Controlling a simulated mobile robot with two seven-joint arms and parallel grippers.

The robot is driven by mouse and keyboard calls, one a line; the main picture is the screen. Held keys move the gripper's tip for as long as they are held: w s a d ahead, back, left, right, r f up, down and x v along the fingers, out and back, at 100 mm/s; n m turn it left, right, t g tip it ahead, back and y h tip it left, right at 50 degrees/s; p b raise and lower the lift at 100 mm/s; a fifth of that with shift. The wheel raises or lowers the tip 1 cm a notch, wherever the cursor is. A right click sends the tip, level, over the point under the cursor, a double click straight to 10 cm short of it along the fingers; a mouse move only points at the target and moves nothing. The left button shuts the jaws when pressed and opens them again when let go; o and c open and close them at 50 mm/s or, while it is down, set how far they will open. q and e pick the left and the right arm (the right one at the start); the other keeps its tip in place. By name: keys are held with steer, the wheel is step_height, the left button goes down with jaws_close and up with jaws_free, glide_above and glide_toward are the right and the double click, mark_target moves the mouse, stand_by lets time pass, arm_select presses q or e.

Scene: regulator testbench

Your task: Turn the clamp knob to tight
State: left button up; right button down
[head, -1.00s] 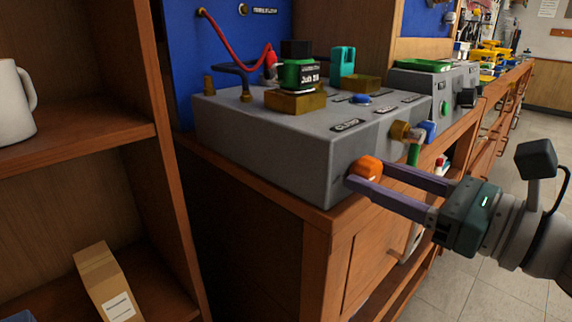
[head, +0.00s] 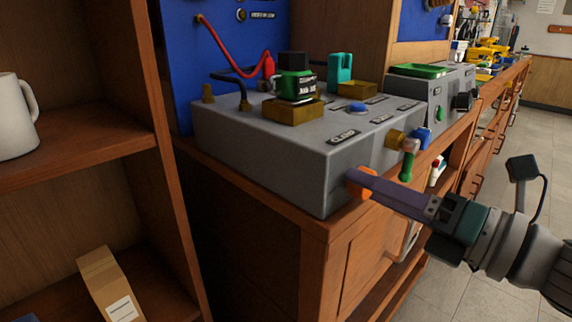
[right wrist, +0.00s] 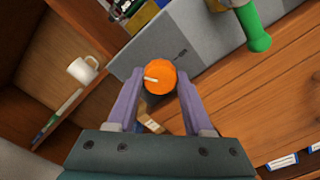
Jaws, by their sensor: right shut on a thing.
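The orange clamp knob (head: 355,188) sits on the front face of the grey test bench box (head: 265,155), near its lower front corner. My right gripper (head: 366,181) is shut on it from the right. In the head view one purple finger covers part of the knob and hides the other finger. In the right wrist view the knob (right wrist: 160,75) lies between both fingertips (right wrist: 160,84), and its pale mark points left. A label is on the box top above the knob. My left gripper is not in view.
A brass fitting with a green-handled lever (head: 408,160) sticks out to the right of the knob. A brass block with a green-and-black part (head: 294,88) stands on the box. A wooden shelf with a white mug (head: 15,118) is at left. Floor at right is clear.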

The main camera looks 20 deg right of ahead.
steer(key=shift+r+m+p, duration=0.1)
steer(key=shift+m+p, duration=2.7)
steer(key=shift+m, duration=9.4)
steer(key=shift+c, duration=1.5)
jaws_free()
